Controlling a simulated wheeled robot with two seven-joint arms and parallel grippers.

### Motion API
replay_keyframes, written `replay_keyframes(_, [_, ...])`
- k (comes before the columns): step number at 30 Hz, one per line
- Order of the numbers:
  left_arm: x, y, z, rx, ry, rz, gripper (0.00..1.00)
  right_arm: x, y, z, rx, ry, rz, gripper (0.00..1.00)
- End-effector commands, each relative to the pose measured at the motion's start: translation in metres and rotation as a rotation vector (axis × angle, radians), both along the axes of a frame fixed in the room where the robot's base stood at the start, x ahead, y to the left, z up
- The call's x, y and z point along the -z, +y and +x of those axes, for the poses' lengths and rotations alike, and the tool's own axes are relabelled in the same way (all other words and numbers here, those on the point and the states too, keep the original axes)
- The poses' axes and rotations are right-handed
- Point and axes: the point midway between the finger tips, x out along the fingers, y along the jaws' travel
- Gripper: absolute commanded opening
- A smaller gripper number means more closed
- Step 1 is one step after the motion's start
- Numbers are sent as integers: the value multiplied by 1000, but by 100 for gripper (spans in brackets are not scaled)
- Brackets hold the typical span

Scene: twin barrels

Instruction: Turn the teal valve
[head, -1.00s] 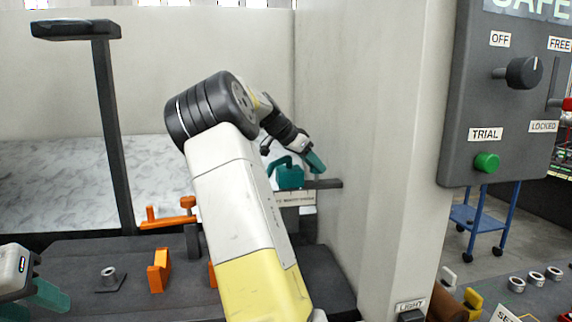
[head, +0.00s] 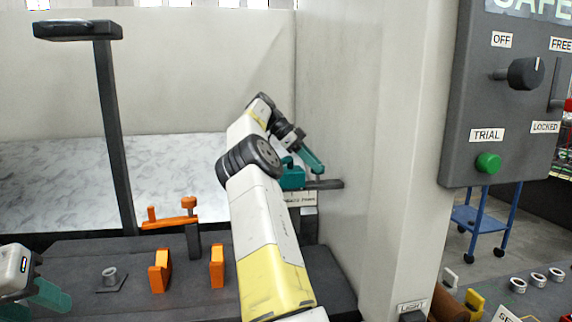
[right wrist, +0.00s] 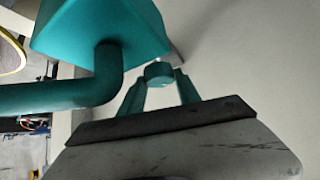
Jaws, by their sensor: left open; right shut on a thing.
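The teal valve (head: 292,178) sits on a dark ledge against the pale wall, right of centre in the head view, partly hidden by my right arm. In the right wrist view its large teal body (right wrist: 105,30) and a bent teal bar (right wrist: 60,97) fill the upper left. My right gripper (head: 312,160) is at the valve. In the right wrist view, its teal fingers (right wrist: 158,92) stand on either side of a round teal knob (right wrist: 158,73) and are shut on it. My left gripper (head: 45,297) is open and empty at the lower left.
An orange handle (head: 170,222) and two orange blocks (head: 160,271) (head: 217,266) stand on the dark bench (head: 120,250), near a metal ring (head: 109,275). A dark post (head: 112,140) rises at left. A grey control panel (head: 505,100) hangs at right beyond the pale pillar (head: 400,150).

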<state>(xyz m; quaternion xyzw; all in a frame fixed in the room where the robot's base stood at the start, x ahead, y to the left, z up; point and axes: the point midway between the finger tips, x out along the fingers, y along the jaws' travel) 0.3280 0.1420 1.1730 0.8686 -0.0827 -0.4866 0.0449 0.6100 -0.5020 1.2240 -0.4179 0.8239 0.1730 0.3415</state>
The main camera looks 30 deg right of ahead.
Motion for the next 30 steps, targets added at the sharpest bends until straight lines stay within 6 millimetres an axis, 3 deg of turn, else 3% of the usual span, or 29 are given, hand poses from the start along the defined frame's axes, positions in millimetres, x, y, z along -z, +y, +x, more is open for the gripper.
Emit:
replay_keyframes(29, [0, 0, 0, 0, 0, 0, 41, 0, 0, 1, 79, -1, 1, 0])
replay_keyframes(30, [0, 0, 0, 0, 0, 0, 41, 0, 0, 1, 79, -1, 1, 41])
